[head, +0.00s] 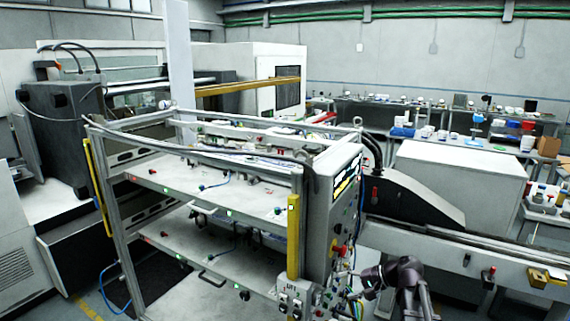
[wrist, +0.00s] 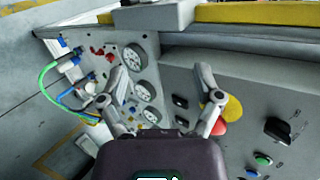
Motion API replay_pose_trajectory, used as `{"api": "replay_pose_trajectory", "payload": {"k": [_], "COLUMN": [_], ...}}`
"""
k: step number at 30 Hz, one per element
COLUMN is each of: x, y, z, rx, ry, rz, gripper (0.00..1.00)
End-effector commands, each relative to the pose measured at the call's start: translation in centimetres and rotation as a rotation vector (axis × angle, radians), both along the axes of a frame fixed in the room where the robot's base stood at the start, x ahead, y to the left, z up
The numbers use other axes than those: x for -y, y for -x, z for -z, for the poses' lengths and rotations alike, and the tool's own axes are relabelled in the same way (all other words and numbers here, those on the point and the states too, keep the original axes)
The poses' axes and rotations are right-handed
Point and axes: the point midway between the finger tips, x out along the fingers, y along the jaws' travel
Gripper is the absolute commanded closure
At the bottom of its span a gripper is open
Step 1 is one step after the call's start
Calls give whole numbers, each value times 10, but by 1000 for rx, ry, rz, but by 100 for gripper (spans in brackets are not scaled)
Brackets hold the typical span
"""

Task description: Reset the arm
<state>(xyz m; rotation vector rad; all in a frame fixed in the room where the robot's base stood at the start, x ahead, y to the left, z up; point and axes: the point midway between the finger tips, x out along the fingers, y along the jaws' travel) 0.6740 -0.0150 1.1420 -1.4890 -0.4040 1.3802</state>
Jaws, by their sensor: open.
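My gripper (wrist: 160,82) is open, with its two fingers spread apart and nothing between them. In the wrist view it is in front of a grey control panel (wrist: 190,65). A red button (wrist: 218,128) with a yellow surround is beside the right finger, partly covered by it. Several round dials (wrist: 134,57) show between the fingers. In the head view my dark arm (head: 408,285) is at the lower right, beside the rack's panel end. I cannot tell whether a finger touches the panel.
A metal rack (head: 215,195) with shelves and yellow guards fills the middle of the head view. Green and blue hoses (wrist: 47,80) stick out at the left of the wrist view. A conveyor-like rail (head: 460,250) runs right. Benches with small items stand behind.

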Motion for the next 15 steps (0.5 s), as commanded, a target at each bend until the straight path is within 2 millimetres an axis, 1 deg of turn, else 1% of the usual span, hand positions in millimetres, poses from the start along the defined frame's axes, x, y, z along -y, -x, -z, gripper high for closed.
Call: {"api": "replay_pose_trajectory", "payload": {"k": [1,6,11,15], "x": [-10,-25,-31,-30], "y": [13,43,73,98], "z": [13,47,74,91], "rx": [-6,-24,-39,-49], "ry": [63,283,489,668], "rz": [-33,-138,-243,-336], "gripper": [17,17,17,17]}}
